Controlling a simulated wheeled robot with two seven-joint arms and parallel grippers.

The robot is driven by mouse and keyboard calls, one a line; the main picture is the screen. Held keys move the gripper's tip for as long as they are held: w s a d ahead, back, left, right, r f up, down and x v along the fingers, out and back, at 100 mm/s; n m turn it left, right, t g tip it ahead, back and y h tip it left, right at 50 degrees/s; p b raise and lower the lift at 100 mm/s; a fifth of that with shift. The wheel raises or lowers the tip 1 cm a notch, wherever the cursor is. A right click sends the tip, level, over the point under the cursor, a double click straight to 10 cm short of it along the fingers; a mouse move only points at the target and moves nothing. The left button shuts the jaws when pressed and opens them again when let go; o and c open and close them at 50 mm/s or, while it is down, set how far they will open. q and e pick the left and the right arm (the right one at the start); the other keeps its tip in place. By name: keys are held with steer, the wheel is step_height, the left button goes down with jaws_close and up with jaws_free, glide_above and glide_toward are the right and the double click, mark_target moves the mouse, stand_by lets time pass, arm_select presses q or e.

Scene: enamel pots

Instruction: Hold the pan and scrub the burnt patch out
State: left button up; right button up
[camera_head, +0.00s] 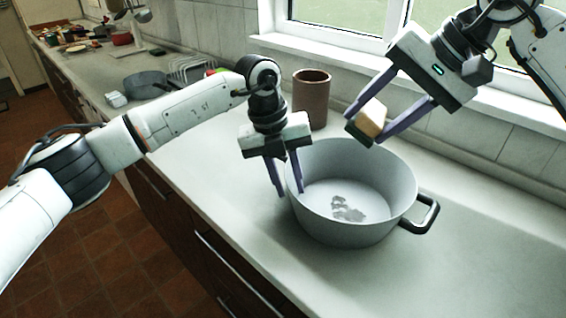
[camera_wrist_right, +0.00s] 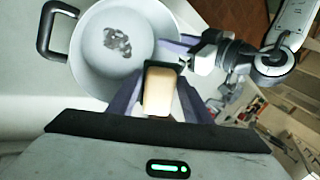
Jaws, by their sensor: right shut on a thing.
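A grey enamel pan (camera_head: 325,222) stands on the counter, with a dark burnt patch (camera_head: 347,209) on its inside bottom. The patch also shows in the right wrist view (camera_wrist_right: 117,41). My right gripper (camera_head: 367,133) is shut on a tan sponge with a dark green side (camera_head: 371,121), held above the pan's far rim. The sponge (camera_wrist_right: 159,90) shows between the fingers in the wrist view. My left gripper (camera_head: 290,194) is at the pan's left rim, its fingers apart in the picture. The pan's left handle is hidden, so whether the left fingers grip anything is unclear.
A brown cup (camera_head: 311,98) stands behind the pan near the wall. A dark grey pot (camera_head: 146,85), a small white block (camera_head: 116,99) and a wire rack (camera_head: 193,68) are further left. The counter (camera_head: 480,250) is clear right of the pan.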

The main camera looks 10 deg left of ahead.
arm_select(q)
steer(key=shift+x, duration=1.9)
jaws_close()
steer(key=shift+r, duration=0.1)
